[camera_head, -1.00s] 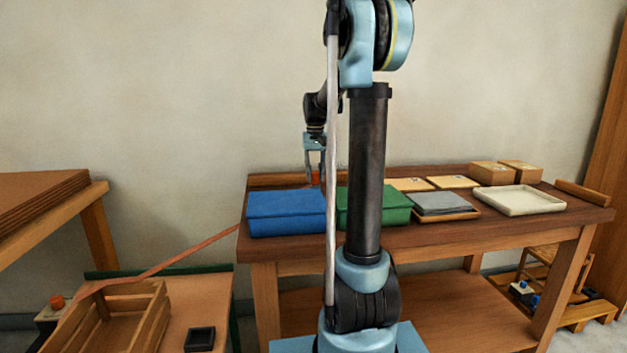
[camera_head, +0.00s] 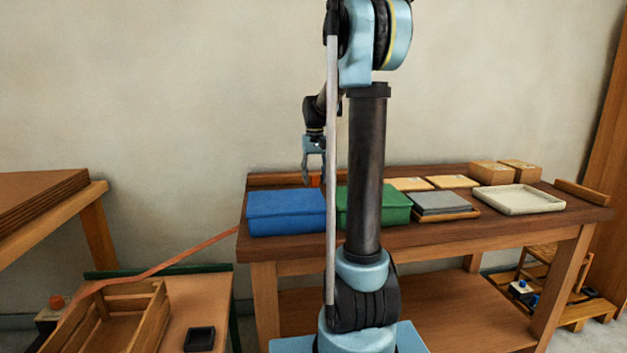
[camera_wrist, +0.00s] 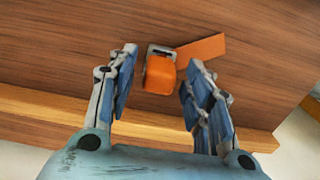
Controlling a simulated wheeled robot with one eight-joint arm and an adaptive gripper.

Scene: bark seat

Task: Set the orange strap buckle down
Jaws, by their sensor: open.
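The orange strap buckle (camera_wrist: 160,73) lies on the brown wooden table top (camera_wrist: 60,40) in the wrist view, with a short flat orange strap end (camera_wrist: 202,50) beside it to the right. My gripper (camera_wrist: 158,68) is open, with one finger on each side of the buckle and a gap showing on both sides. In the head view my gripper (camera_head: 313,178) hangs over the back of the table, behind the blue bin. A small bit of orange (camera_head: 315,181) shows by the fingers there, and the blue bin hides what is below.
A grey stack (camera_head: 442,202), a cream tray (camera_head: 520,200) and cardboard boxes (camera_head: 492,173) are further right. A wooden edge strip (camera_wrist: 60,108) runs near the buckle.

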